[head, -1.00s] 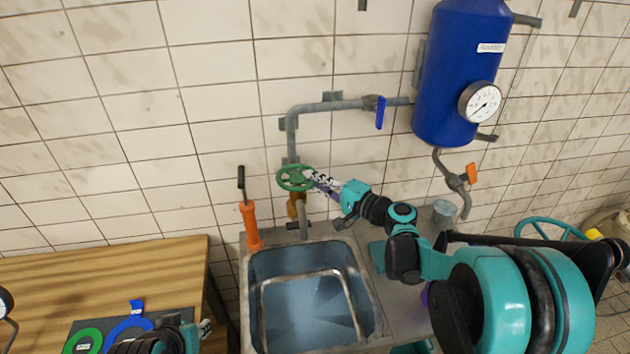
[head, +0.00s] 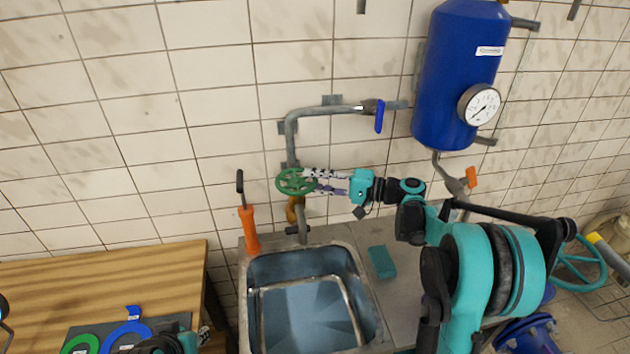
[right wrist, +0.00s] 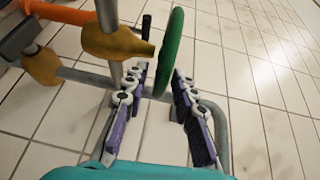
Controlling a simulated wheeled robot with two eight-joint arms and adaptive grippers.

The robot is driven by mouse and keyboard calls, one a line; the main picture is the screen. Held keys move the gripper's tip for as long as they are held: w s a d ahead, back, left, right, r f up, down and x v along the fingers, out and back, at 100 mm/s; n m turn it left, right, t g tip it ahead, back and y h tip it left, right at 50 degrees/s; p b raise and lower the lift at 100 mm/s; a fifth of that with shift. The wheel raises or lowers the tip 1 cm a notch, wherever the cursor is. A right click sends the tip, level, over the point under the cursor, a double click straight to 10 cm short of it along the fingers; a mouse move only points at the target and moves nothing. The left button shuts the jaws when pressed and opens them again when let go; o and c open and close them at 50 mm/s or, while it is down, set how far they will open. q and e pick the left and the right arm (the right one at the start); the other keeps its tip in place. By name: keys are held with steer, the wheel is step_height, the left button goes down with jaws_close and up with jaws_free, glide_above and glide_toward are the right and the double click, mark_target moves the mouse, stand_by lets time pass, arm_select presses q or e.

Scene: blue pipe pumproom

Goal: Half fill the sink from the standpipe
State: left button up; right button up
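The green handwheel (head: 296,181) sits on the standpipe's brass valve (head: 294,209) above the sink. My right gripper (head: 313,181) reaches it from the right. In the right wrist view, the wheel's rim (right wrist: 173,48) stands between the two spread fingers of the right gripper (right wrist: 162,72), and I see no firm clamp on it. The spout (head: 302,222) points down over the back of the steel sink (head: 254,268). The sink's inside looks bluish with a pale line around it; I cannot tell the water level. My left gripper (head: 203,334) is partly cut off at the bottom left.
An orange-handled tool (head: 249,230) stands left of the spout. A teal block (head: 382,261) lies on the counter right of the sink. A blue lever (head: 379,116) is on the upper pipe, beside the blue tank (head: 455,80). The wooden table (head: 100,280) holds coloured rings.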

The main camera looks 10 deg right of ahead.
steer(key=v, duration=1.2)
steer(key=shift+o, duration=0.5)
stand_by(3.0)
steer(key=w+a+r+g+h+p, duration=0.1)
steer(key=a+p, duration=0.1)
steer(key=p, duration=0.1)
steer(key=w+a+r+g+h+p, duration=0.1)
steer(key=a+g+h+p, duration=0.1)
steer(key=p, duration=0.2)
steer(key=w+a+r+n+g+h+p, duration=0.1)
steer(key=a+p, duration=0.1)
steer(key=p, duration=0.2)
steer(key=shift+w+g+h, duration=0.2)
steer(key=shift+g+h, duration=0.1)
step_height(320, 180, up, 6)
steer(key=w+a+n+g+h+p, duration=0.1)
steer(key=w+n+g+h+p, duration=0.15)
steer(key=h+p, duration=0.7)
step_height(320, 180, down, 7)
steer(key=a+y+p, duration=0.2)
steer(key=shift+a+m+y, duration=0.3)
steer(key=shift+m+y, duration=0.05)
